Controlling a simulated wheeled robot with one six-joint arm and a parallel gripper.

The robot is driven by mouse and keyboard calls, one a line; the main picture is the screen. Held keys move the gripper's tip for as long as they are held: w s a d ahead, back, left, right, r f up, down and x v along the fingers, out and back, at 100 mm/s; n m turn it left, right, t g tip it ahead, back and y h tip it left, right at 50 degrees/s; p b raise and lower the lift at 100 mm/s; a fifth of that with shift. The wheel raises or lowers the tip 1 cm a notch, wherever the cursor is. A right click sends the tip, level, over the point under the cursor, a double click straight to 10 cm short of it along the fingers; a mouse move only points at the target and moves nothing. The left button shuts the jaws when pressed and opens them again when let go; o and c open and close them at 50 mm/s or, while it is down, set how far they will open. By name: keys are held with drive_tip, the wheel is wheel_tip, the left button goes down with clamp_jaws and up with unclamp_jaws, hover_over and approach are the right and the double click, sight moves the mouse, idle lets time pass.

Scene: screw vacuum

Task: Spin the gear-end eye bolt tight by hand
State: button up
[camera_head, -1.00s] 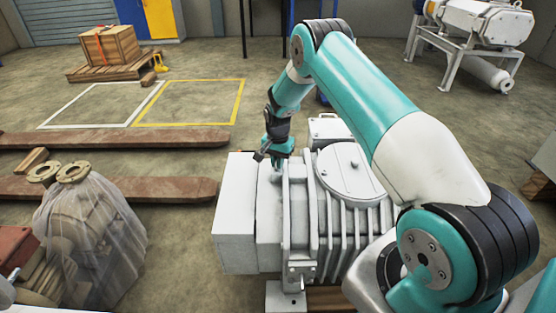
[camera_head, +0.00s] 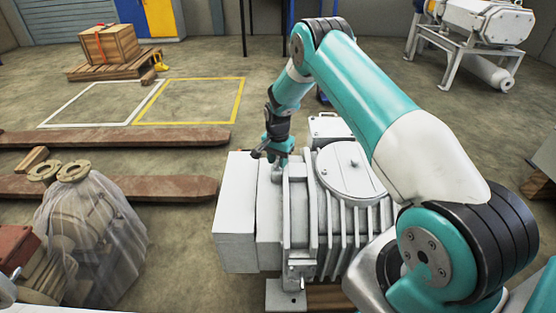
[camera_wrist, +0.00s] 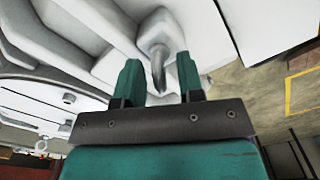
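The white vacuum pump (camera_head: 240,205) stands in front of me with a ribbed body and a box-like gear end at its left. In the wrist view a grey eye bolt (camera_wrist: 159,66) sticks up from the white casing, its ring seen nearly edge-on. My gripper (camera_wrist: 158,62) is open, with one teal finger on each side of the eye bolt. Gaps show between the ring and both fingers, so I see no grip on it. In the head view my gripper (camera_head: 277,160) is low over the gear end, and the bolt there is mostly hidden behind it.
A round cover (camera_head: 345,165) and a raised box (camera_head: 328,127) sit on the pump right of my gripper. A wrapped machine (camera_head: 90,235) stands at left beside brown forks (camera_head: 120,186). The yellow-marked floor area (camera_head: 190,102) is clear.

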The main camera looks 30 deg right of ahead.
sight(278, 157)
wheel_tip(278, 157, up, 17)
drive_tip(key=p, duration=0.2)
drive_tip(key=shift+r, duration=0.2)
idle(0.6)
drive_tip(key=s+a+r+n+y, duration=0.1)
drive_tip(key=s+a+r+n, duration=0.4)
drive_tip(key=s+a+r, duration=0.3)
drive_tip(key=s+a+r+n+y, duration=0.1)
drive_tip(key=s+a+r+n, duration=0.55)
drive_tip(key=a, duration=0.45)
drive_tip(key=s+a+r+n+y, duration=0.15)
drive_tip(key=s+a+n, duration=0.25)
drive_tip(key=s, duration=0.7)
drive_tip(key=s+a+r+n+y, duration=0.15)
drive_tip(key=s+a+n, duration=0.3)
drive_tip(key=s, duration=0.65)
wheel_tip(278, 157, up, 19)
drive_tip(key=d+p, duration=0.1)
drive_tip(key=p, duration=1.8)
drive_tip(key=shift+w+h, duration=0.35)
drive_tip(key=shift+h, duration=0.05)
drive_tip(key=shift+f, duration=0.1)
